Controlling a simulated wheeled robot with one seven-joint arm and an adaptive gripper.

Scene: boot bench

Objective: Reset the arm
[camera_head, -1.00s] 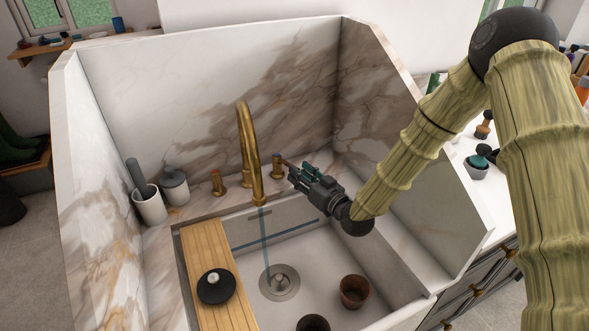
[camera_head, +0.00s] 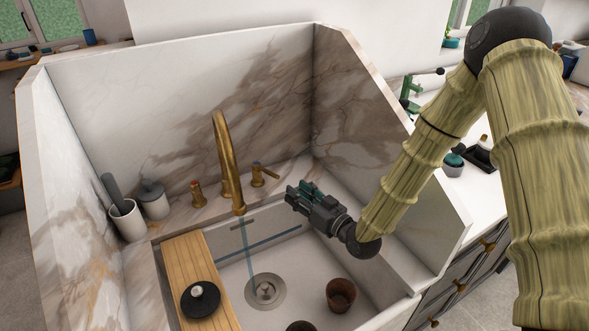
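My gripper (camera_head: 293,195) is above the back right part of the sink, pointing left towards the brass tap. A gap shows between it and the brass lever handle (camera_head: 263,174). I see nothing held in it, but its fingers are small and dark, so I cannot tell whether they are open or shut. My arm reaches in from the right over the marble side wall. The brass tap (camera_head: 229,165) stands at the back of the sink, and a thin bluish stream (camera_head: 248,252) drops from it towards the drain (camera_head: 265,290).
The sink basin (camera_head: 305,262) holds a brown pot (camera_head: 341,294) and another at the bottom edge. A wooden board (camera_head: 184,262) with a black round lid (camera_head: 200,299) spans the left side. A white cup (camera_head: 127,220) and a grey-lidded jar (camera_head: 154,200) stand back left. Tall marble walls (camera_head: 180,110) enclose the sink.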

